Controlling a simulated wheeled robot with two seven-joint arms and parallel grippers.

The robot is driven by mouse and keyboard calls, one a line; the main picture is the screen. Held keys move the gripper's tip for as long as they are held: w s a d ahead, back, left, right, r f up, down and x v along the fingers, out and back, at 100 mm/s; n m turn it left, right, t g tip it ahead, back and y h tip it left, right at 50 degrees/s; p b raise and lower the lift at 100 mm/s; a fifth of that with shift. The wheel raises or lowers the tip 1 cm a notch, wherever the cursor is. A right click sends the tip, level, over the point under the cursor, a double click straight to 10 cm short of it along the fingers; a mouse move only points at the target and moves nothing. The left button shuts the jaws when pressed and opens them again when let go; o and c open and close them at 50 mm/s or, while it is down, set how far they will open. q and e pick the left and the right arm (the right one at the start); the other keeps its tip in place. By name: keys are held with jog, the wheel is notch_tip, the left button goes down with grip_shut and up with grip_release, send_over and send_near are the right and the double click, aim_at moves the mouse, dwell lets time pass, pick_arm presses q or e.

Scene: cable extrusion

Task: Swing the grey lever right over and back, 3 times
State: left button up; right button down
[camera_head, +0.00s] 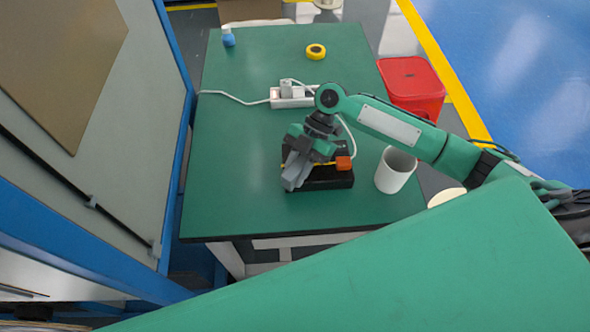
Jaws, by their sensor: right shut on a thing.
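A small device with a black base (335,180) and an orange block (344,163) sits near the front of the green table. My right arm reaches over it from the right. My right gripper (298,170) points down at the left part of the device and is shut on its grey lever. The gripper hides most of the lever, so I cannot tell its exact angle. My left gripper is not in view.
A white cup (395,170) stands right of the device, under my right forearm. A white power strip (293,98) with a cable lies behind. A yellow tape roll (316,51) and a blue-white bottle (228,37) are farther back. A red bin (410,78) stands beside the table (235,185).

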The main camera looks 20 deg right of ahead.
jog(key=c, duration=1.1)
grip_release()
jog(key=b+v, duration=0.2)
jog(key=v, duration=1)
jog(key=shift+w+d+r, duration=0.2)
jog(key=shift+r, duration=0.05)
jog(key=shift+w+d+r, duration=0.1)
jog(key=shift+d+r, duration=0.1)
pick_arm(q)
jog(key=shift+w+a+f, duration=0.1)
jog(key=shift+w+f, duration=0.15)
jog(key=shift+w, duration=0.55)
pick_arm(e)
jog(key=shift+d+r, duration=0.15)
jog(key=shift+r, duration=0.05)
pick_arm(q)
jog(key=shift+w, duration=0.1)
